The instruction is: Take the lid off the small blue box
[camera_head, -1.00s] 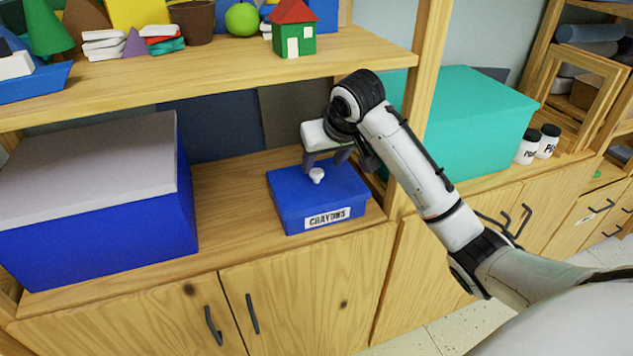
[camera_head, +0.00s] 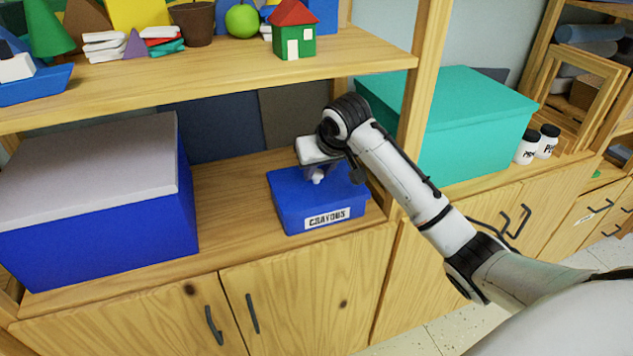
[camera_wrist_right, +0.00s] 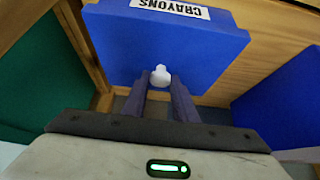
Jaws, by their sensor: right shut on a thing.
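The small blue box (camera_head: 318,218) with a "CRAYONS" label sits on the cabinet top under the shelf. Its blue lid (camera_head: 290,189) is on it, with a white knob (camera_head: 317,176) on top. My right gripper (camera_head: 318,173) is at the knob, its fingers shut on it. In the right wrist view the white knob (camera_wrist_right: 160,76) shows between the fingertips of the right gripper (camera_wrist_right: 160,84), with the blue lid (camera_wrist_right: 165,45) beyond. The seam between lid and box is hard to make out. My left gripper is not in view.
A large blue box (camera_head: 100,235) with a grey lid (camera_head: 90,165) stands to the left. A teal box (camera_head: 470,130) stands right of the wooden post (camera_head: 420,90). The shelf (camera_head: 200,68) with toys overhangs closely.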

